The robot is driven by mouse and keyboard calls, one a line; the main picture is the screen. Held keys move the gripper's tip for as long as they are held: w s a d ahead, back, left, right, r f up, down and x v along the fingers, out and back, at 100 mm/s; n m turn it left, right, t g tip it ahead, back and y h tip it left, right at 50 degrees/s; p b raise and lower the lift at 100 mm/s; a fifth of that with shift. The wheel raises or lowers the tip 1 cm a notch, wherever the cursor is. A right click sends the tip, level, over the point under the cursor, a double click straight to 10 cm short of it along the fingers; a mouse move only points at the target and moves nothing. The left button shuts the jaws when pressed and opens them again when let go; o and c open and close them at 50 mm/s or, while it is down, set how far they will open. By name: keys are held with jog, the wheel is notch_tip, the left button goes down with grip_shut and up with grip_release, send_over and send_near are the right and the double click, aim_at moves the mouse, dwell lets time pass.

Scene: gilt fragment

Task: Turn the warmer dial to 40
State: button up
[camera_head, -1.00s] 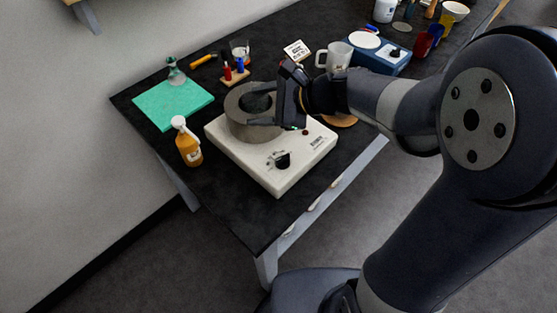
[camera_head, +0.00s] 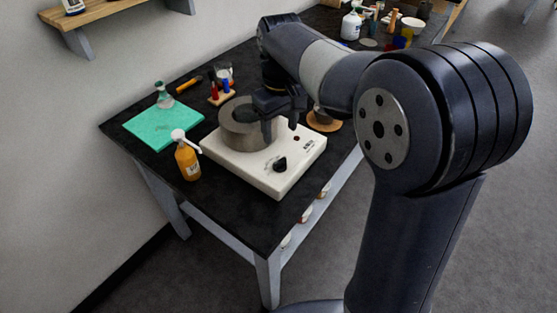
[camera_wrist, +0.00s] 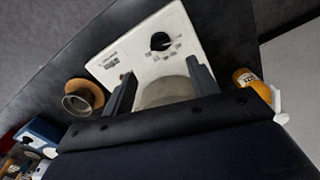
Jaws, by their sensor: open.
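The warmer (camera_head: 284,180) is a white box on the black table, with a grey round vessel (camera_head: 237,131) on its top. Its black dial (camera_head: 280,164) is on the front part of the top face; the dial (camera_wrist: 160,41) also shows in the wrist view with small markings around it, too small to read. My gripper (camera_head: 281,129) is over the warmer, at the right side of the grey vessel and behind the dial, apart from the dial. In the wrist view my gripper (camera_wrist: 160,82) has its two fingers spread, with the grey vessel seen between them.
An orange pump bottle (camera_head: 187,160) stands left of the warmer. A green mat (camera_head: 150,130) with a flask (camera_head: 164,97) lies at the back left. A cork ring (camera_head: 325,124) lies right of the warmer. The table's front edge is clear.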

aim_at(280, 161)
notch_tip(280, 161, down, 10)
jog(key=shift+f, duration=0.25)
dwell(0.3)
jog(key=c, duration=1)
jog(key=shift+r, duration=0.1)
jog(key=shift+m+p, duration=0.55)
jog(key=shift+m, duration=2.35)
